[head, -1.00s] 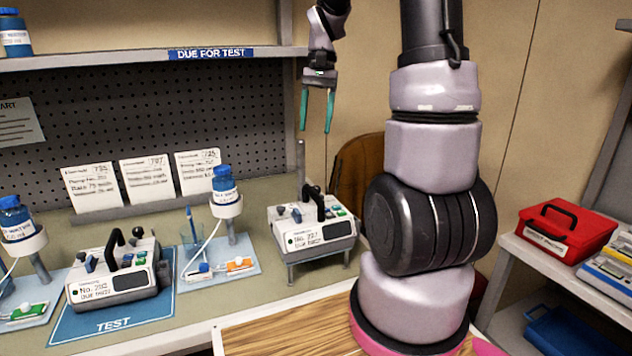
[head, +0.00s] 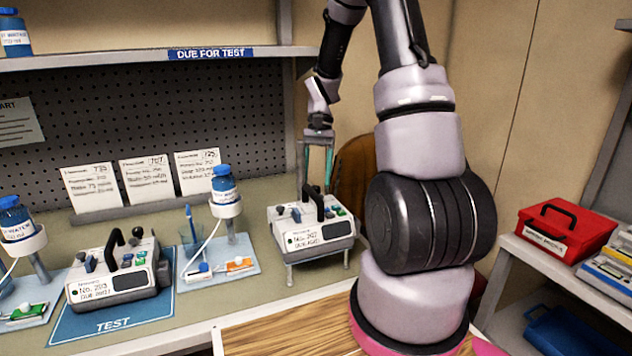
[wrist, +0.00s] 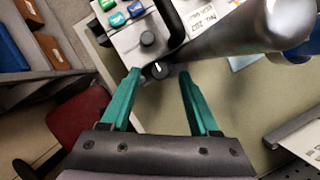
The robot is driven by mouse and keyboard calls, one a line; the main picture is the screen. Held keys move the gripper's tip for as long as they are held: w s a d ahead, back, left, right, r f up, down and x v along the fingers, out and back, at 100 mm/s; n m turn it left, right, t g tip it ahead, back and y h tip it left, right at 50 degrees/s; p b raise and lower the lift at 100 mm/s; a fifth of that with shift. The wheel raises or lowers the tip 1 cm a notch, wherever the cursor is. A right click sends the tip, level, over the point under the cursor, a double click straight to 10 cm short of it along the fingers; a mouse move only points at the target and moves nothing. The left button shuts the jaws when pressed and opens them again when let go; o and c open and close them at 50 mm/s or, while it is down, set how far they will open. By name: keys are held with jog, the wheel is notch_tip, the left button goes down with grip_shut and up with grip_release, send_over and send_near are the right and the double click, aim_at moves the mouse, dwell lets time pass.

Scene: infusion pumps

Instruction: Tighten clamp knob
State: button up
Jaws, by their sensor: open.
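My gripper (head: 317,178) is open and empty, pointing down behind the pump on the small stand (head: 312,230) in the head view. In the wrist view its two green fingers (wrist: 160,76) stand apart. A dark round knob with a white mark (wrist: 158,70) lies beyond and between the fingertips, beside the pump and close to a thick metal pole (wrist: 235,32). I take it for the clamp knob; contact with it cannot be told. In the head view the clamp knob is hidden.
Another pump (head: 112,270) sits on the blue TEST mat (head: 115,326) at left. A blue-capped bottle on a post (head: 224,190) stands between the pumps. A shelf (head: 120,60) runs above. A red case (head: 565,230) is on the right cart.

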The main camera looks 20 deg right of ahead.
jog(key=shift+x, duration=0.8)
grip_shut()
